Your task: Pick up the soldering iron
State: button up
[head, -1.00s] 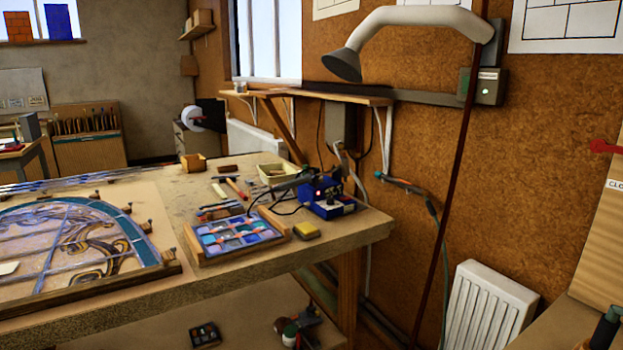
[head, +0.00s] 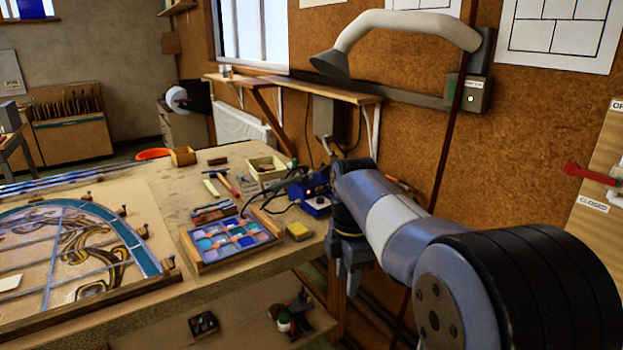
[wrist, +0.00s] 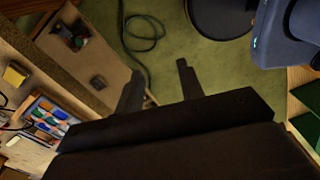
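The soldering iron (head: 287,182) appears as a thin dark rod with a dark cord, beside the blue soldering station (head: 316,199) near the right end of the bench. My forearm partly hides the station's right side. My gripper (head: 347,280) points down in front of the bench's right end, to the right of and nearer than the iron. In the wrist view my gripper (wrist: 160,82) has its two fingers apart, with only green floor between them. The iron cannot be made out in the wrist view.
A yellow sponge (head: 299,231) and a wooden tray of coloured glass (head: 193,256) lie in front of the iron. A small box (head: 267,173) stands behind it. The leaded panel (head: 140,238) fills the bench's left. A lower shelf (wrist: 97,70) shows in the wrist view.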

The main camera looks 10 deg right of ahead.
aim_at(298, 178)
jog(key=i+j+u, duration=0.15)
jog(key=i, duration=0.5)
jog(key=i+j+u, duration=0.1)
jog(key=i, duration=0.6)
jog(key=i+l+u, duration=0.1)
jog(key=i+l, duration=0.65)
jog(key=l, duration=0.3)
jog(key=u, duration=0.05)
